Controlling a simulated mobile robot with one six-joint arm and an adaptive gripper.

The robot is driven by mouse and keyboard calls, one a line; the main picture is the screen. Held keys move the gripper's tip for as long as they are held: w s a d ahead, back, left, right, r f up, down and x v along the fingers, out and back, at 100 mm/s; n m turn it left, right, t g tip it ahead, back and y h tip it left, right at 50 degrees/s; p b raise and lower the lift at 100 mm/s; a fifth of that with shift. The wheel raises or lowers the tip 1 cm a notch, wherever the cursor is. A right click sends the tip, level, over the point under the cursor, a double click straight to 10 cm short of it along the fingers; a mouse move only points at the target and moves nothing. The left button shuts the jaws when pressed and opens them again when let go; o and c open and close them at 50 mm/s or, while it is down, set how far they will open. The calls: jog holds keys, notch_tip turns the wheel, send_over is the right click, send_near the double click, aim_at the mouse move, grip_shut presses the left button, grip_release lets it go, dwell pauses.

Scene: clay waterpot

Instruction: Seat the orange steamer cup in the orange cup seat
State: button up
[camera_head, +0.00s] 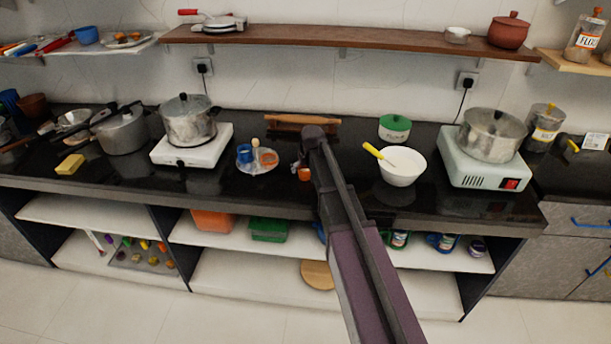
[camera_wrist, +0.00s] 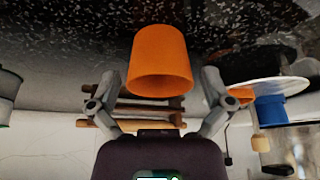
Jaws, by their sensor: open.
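The orange steamer cup (camera_wrist: 158,58) is large in the wrist view, between the two fingers of my gripper (camera_wrist: 157,84). The fingers are spread, with a visible gap on each side of the cup. The cup also shows in the head view (camera_head: 304,174) on the black counter, under the end of my arm. The orange cup seat (camera_head: 268,158) appears to be the small orange piece on the round white plate (camera_head: 257,168), left of the cup. In the wrist view, part of this orange piece (camera_wrist: 241,95) shows at the right, partly hidden by a finger.
A blue cup (camera_head: 244,153) and a small wooden piece (camera_head: 255,144) stand on the plate. A wooden rack (camera_head: 290,121) lies behind the cup. A white bowl (camera_head: 402,168) with a yellow-handled utensil stands to the right. A pot on a stove (camera_head: 190,120) is left.

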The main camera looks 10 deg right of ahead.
aim_at(303, 169)
dwell(0.4)
jog(key=c, duration=0.9)
jog(key=shift+r, duration=0.2)
notch_tip(303, 169, up, 3)
jog(key=p, duration=0.3)
jog(key=shift+f, duration=0.15)
jog(key=s, duration=0.5)
jog(key=s+d+r+p, duration=0.1)
jog(key=s, duration=0.4)
jog(key=s+r+p, duration=0.1)
jog(key=s, duration=0.5)
jog(key=shift+d, duration=0.25)
